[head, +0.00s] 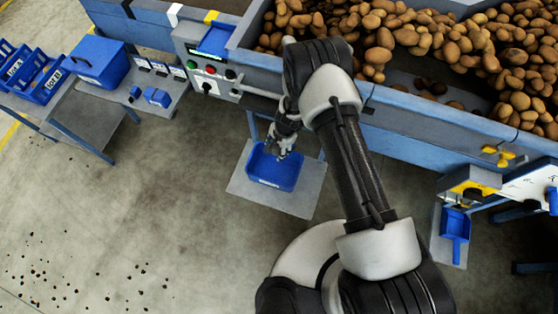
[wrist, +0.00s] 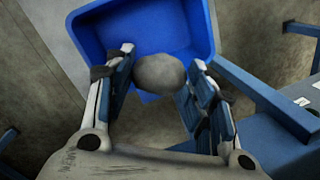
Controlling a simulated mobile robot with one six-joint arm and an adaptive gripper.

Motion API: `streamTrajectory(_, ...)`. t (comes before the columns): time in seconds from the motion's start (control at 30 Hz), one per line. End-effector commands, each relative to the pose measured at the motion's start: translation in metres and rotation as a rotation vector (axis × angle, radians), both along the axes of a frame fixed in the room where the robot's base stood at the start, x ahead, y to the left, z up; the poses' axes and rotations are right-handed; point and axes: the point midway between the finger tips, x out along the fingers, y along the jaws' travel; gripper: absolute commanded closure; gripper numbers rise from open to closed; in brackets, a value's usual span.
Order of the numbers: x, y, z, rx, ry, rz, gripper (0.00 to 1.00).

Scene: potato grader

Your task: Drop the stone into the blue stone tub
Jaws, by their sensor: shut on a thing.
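The stone (wrist: 160,73) is a grey, rounded lump between the fingertips of my gripper (wrist: 155,82) in the wrist view. My gripper is shut on it. The blue stone tub (wrist: 140,22) lies beyond the stone in the wrist view, and the stone covers part of its inside. In the head view the tub (head: 274,172) stands on a grey plate low in front of the grader. My gripper (head: 280,150) points down over the tub's back part there. The stone cannot be made out in the head view.
The grey plate (head: 242,186) extends around the tub. The grader bed (head: 420,128) with many potatoes lies behind. A control panel (head: 208,72) is to the left. Blue bins (head: 98,58) stand on a side table at far left. The left floor is open.

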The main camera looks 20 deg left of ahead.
Motion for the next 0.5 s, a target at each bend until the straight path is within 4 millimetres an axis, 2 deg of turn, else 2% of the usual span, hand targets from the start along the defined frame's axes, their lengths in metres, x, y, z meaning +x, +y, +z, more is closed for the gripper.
streamTrajectory(0.27, -0.001, 0.000, -0.018, 0.000, 0.001, -0.003, 0.78)
streamTrajectory(0.5, -0.001, 0.001, -0.047, 0.002, 0.000, -0.001, 0.78)
